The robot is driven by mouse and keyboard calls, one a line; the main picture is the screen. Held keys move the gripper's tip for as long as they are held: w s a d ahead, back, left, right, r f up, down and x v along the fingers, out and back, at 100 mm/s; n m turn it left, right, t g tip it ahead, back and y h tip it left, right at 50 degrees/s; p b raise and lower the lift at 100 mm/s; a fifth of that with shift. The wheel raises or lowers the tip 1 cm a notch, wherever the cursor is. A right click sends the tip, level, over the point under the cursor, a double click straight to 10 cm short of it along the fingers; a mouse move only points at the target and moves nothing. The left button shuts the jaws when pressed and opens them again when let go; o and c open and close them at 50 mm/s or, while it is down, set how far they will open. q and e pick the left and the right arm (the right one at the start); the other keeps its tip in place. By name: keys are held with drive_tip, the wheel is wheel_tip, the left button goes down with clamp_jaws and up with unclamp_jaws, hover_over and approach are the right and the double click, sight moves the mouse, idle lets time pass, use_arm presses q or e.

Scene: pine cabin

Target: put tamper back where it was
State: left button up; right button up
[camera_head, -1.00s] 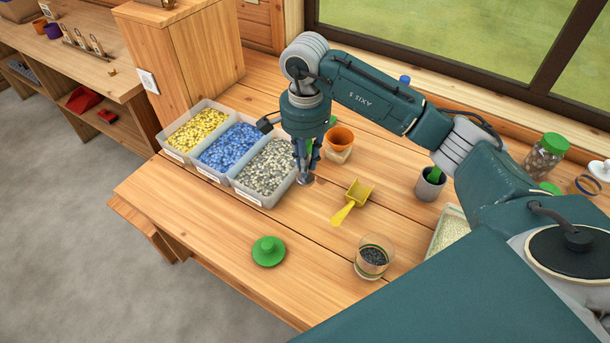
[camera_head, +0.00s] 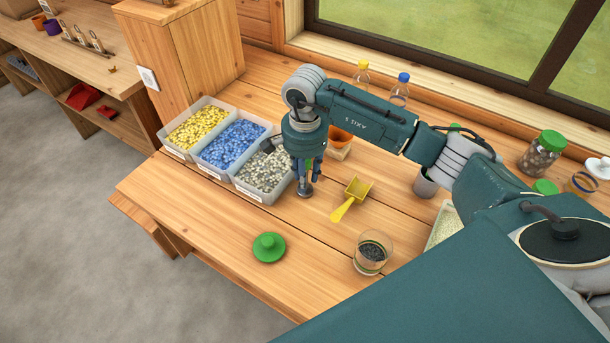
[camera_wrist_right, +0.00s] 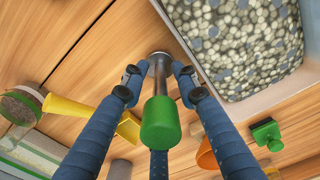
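The tamper has a green handle (camera_wrist_right: 160,122), a metal shaft and a round metal foot; its foot (camera_head: 305,191) also shows in the head view. My right gripper (camera_wrist_right: 160,70) points down with its blue fingers closed around the tamper's shaft; it also shows in the head view (camera_head: 308,172). My left gripper is out of view.
A yellow scoop (camera_head: 352,198) lies right of the tamper, a green lid-like piece (camera_head: 269,247) nearer the front edge. A glass with dark grains (camera_head: 373,253) stands at the front right. Bare wood lies left of the lid.

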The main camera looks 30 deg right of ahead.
idle(0.3)
drive_tip(key=shift+r, duration=0.15)
drive_tip(key=shift+w+r, duration=0.1)
drive_tip(key=shift+r, duration=0.2)
wheel_tip(320, 180, up, 11)
drive_tip(key=b, duration=0.3)
drive_tip(key=shift+f, duration=0.2)
drive_tip(key=shift+r, duration=0.45)
drive_tip(key=shift+a+f, duration=0.1)
